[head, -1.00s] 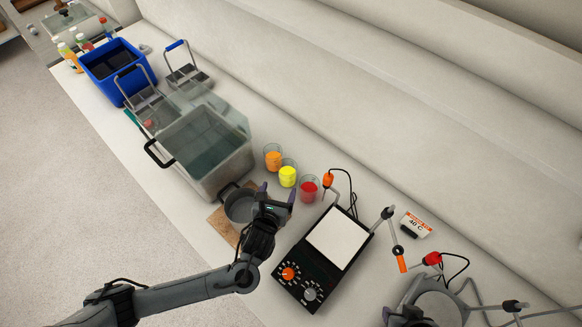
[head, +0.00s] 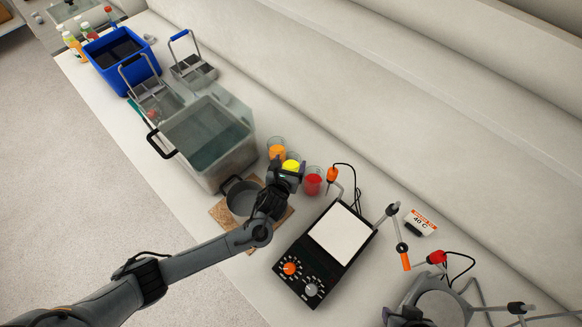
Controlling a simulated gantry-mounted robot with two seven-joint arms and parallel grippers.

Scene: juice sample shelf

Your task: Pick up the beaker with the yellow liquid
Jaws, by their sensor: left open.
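The beaker with the yellow liquid (head: 291,165) stands on the white counter in the middle of a row of three small glass beakers. The orange-filled beaker (head: 276,149) is behind it to the left and the red-filled beaker (head: 313,182) is to its right. My left gripper (head: 289,172) is open and overlaps the front of the yellow beaker, hiding its lower part. I cannot tell whether the fingers touch the glass. My right gripper is not in view.
A grey pot (head: 240,197) on a cork mat (head: 222,215) lies left of my left gripper. A clear water tank (head: 185,165) stands further left, a black hot-plate device (head: 296,268) to the right. A blue crate (head: 104,80) and bottles are far left.

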